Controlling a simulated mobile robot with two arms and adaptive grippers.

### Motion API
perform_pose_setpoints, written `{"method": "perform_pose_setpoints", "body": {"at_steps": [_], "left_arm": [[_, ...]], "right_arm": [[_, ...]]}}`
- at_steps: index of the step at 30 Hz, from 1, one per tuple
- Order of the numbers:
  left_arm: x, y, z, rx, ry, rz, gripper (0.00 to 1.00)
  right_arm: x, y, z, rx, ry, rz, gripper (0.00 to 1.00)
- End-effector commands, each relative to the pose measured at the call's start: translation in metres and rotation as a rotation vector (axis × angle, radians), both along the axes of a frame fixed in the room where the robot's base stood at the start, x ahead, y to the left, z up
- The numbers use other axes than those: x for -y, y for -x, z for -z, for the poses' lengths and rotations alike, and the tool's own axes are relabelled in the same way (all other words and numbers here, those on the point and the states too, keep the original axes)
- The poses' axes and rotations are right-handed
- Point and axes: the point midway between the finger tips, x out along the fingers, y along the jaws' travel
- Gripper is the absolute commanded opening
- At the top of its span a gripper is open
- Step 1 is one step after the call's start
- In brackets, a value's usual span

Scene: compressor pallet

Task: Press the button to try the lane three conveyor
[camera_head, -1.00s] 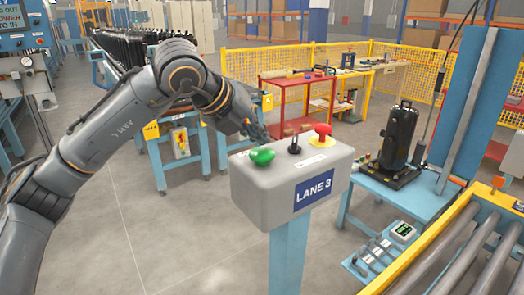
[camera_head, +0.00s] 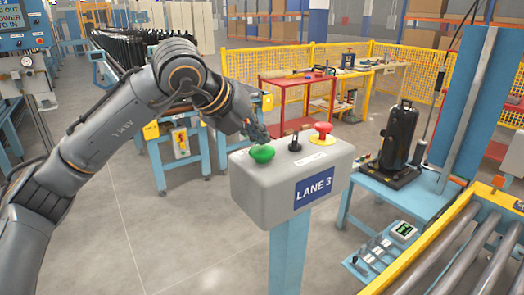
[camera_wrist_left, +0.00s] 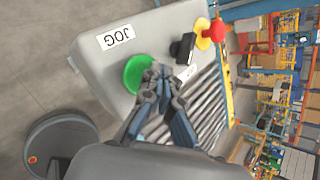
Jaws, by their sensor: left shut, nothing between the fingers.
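The grey LANE 3 control box (camera_head: 262,189) stands on a blue post in the middle of the head view. A green button (camera_head: 262,154) sits on the left of its top, a black selector switch (camera_head: 295,142) in the middle and a red button (camera_head: 323,128) on a yellow base at the right. My left gripper (camera_head: 264,138) is shut and empty, just above and behind the green button. In the left wrist view its fingertips (camera_wrist_left: 160,78) overlap the edge of the green button (camera_wrist_left: 136,73); I cannot tell whether they touch it. My right gripper is not in view.
A roller conveyor (camera_head: 470,250) with yellow rails lies at the lower right. A black compressor (camera_head: 399,137) stands on a blue table right of the box. A red cart (camera_head: 285,100) stands behind. The floor to the left front is clear.

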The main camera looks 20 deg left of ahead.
Motion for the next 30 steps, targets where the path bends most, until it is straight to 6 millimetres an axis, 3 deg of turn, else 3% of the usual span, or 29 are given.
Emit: {"method": "perform_pose_setpoints", "body": {"at_steps": [30], "left_arm": [[0.0001,0.0000,0.0096,0.000,0.000,0.000,0.00]], "right_arm": [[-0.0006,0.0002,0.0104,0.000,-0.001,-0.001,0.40]]}}
